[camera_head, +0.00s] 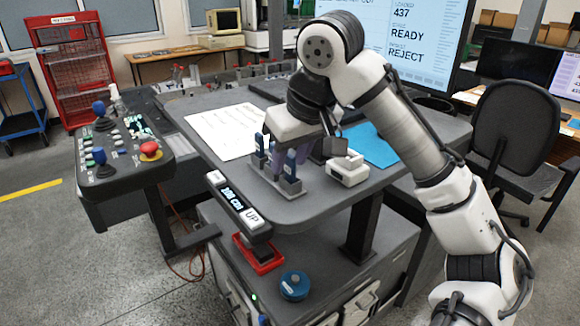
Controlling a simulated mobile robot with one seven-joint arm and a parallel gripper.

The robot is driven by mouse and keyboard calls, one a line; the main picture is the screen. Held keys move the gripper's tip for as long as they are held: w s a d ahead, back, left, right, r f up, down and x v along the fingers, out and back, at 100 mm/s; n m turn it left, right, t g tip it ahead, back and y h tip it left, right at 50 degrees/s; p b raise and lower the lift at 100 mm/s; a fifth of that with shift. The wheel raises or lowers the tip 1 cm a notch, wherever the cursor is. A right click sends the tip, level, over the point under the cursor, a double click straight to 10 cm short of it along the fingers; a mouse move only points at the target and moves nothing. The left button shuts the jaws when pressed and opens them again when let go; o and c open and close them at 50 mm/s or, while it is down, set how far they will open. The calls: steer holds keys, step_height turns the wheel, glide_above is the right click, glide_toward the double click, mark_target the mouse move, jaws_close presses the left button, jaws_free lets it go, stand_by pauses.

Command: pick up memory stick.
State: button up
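Several small upright blue and purple pieces, which may include the memory stick, stand in a grey holder (262,184) near the front edge of the table. One blue piece (290,165) shows at the front right of the holder and another (259,143) at its left. I cannot tell for sure which piece is the memory stick. My gripper (297,150) points down over the holder, close above or among these pieces. Its fingers are mostly hidden by the hand and the pieces, so I cannot tell whether they are open or hold anything.
A small white device (347,170) sits just right of the holder. A white printed sheet (225,131) and a blue sheet (372,146) lie on the table (188,108). A control console (125,165) stands at left, and an office chair (513,130) at right.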

mark_target(291, 156)
steer(key=shift+w+a+f, duration=0.1)
steer(key=shift+f, duration=0.4)
jaws_close()
step_height(291, 156, up, 20)
steer(key=shift+p, duration=0.4)
steer(key=shift+r, duration=0.15)
step_height(291, 156, up, 3)
steer(key=p, duration=0.4)
steer(key=shift+r+p, duration=0.15)
steer(key=shift+p, duration=0.2)
stand_by(0.4)
